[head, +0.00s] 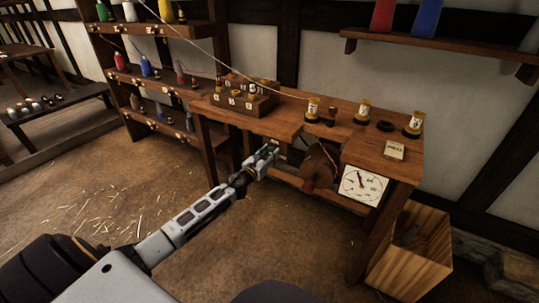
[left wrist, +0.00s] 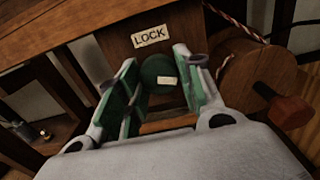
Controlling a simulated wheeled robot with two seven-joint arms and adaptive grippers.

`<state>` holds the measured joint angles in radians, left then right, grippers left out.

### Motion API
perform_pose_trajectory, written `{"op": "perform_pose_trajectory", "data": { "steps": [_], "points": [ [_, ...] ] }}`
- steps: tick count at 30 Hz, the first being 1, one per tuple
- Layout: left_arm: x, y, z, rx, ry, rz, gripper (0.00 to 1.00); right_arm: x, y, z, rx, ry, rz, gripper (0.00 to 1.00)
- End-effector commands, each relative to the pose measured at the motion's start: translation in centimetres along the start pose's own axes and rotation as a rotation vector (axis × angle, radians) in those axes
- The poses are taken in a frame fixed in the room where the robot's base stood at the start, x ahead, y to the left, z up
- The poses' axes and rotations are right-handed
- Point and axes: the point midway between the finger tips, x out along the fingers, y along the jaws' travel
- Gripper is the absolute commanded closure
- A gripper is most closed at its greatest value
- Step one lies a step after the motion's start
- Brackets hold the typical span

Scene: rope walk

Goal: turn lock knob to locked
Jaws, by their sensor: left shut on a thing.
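The lock knob (left wrist: 154,68) is round and green with a small pale mark, under a cream LOCK label (left wrist: 149,36) on a wooden panel, in the left wrist view. The mark lies nearly level, at the knob's lower right. My left gripper (left wrist: 163,82) has its two green-padded fingers on either side of the knob and is shut on it. In the head view my left gripper (head: 268,155) reaches the front of the workbench (head: 345,130), and I cannot make out the knob there. My right gripper is not in view.
Right of the knob is a wooden wheel with a red-brown crank handle (left wrist: 291,112) and a twisted cord. A white dial (head: 363,185) hangs on the bench front. An open wooden bin (head: 440,225) stands at right. Shelves (head: 160,75) stand at left. The floor before the bench is clear.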

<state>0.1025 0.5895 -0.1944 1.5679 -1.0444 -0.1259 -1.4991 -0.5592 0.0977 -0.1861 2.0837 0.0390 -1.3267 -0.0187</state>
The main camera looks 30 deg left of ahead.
Motion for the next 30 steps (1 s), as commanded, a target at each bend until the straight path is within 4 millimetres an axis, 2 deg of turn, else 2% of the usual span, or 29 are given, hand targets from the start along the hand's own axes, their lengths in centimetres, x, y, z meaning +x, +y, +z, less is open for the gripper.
{"op": "perform_pose_trajectory", "data": {
  "steps": [14, 30],
  "points": [
    [-0.02, -0.06, -0.03, -0.109, 0.001, -0.001, 0.88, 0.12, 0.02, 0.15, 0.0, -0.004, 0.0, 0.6],
    [-0.03, -0.14, 0.0, -0.559, 0.001, 0.001, 0.88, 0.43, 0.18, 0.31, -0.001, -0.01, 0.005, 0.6]
  ]
}}
